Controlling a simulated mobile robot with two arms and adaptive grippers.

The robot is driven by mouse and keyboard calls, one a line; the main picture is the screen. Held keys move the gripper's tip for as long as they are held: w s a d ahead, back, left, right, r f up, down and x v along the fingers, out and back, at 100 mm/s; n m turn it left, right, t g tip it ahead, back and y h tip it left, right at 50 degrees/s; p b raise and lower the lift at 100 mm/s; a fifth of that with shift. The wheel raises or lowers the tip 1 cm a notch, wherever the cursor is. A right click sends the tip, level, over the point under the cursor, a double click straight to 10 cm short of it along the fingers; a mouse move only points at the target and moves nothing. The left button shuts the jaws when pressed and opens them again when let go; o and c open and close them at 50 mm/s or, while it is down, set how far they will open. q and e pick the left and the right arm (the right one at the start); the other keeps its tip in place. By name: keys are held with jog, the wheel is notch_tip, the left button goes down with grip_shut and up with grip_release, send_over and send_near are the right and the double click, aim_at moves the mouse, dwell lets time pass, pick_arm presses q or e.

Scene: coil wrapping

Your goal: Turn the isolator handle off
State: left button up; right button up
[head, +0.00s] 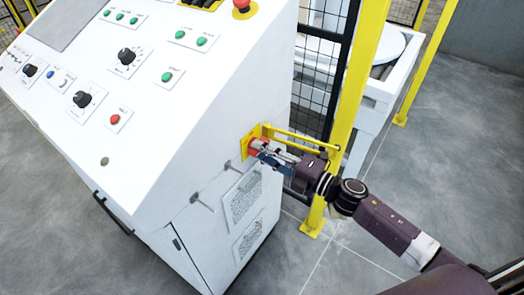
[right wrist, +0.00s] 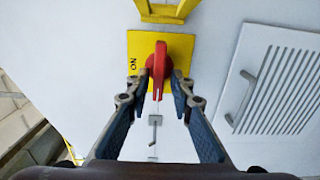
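The red isolator handle (right wrist: 158,68) sits on a yellow plate (right wrist: 143,45) on the white cabinet's side. In the right wrist view it points along the picture's vertical, and the plate's "ON" label lies sideways to its left. In the head view the handle (head: 258,144) is partly hidden by my right gripper (head: 267,154). In the right wrist view my right gripper (right wrist: 160,84) is open, its fingertips on either side of the handle's lower part. A narrow gap seems to show on each side; contact is hard to tell. My left gripper is not in view.
A yellow guard bar (head: 300,138) juts from the cabinet (head: 190,120) just above the handle. A yellow post (head: 352,90) and black mesh fence stand behind my right arm. Small metal latches (head: 203,203) and a vent panel (right wrist: 280,80) are nearby on the cabinet side.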

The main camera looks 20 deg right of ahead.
dwell(0.3)
jog(key=v, duration=1.2)
dwell(0.3)
